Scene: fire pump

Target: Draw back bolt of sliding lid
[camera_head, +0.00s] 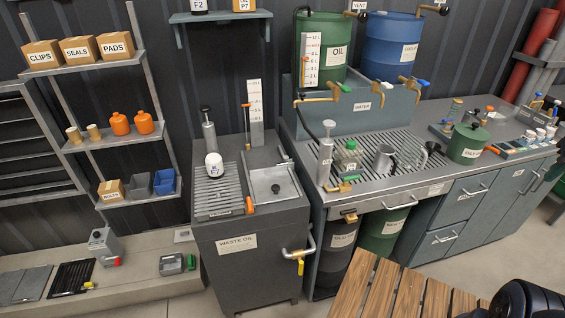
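The sliding lid (282,180) is a light metal plate with a black knob, set in the top of the grey waste oil cabinet (268,262). A small orange handle (249,206) sits at the lid's front left corner; it looks like the bolt's grip, but the bolt itself is too small to make out. The lid appears to cover its opening. Only a dark rounded piece, probably my arm, shows at the bottom right corner, well away from the lid. My gripper's fingers are not in view.
A slatted grate with a white-topped container (214,165) lies left of the lid. A pump (327,155) and bottle (348,157) stand on the bench to its right. A pipe with a yellow tap (298,255) juts from the cabinet's right front. A wooden slatted table (390,292) occupies the foreground.

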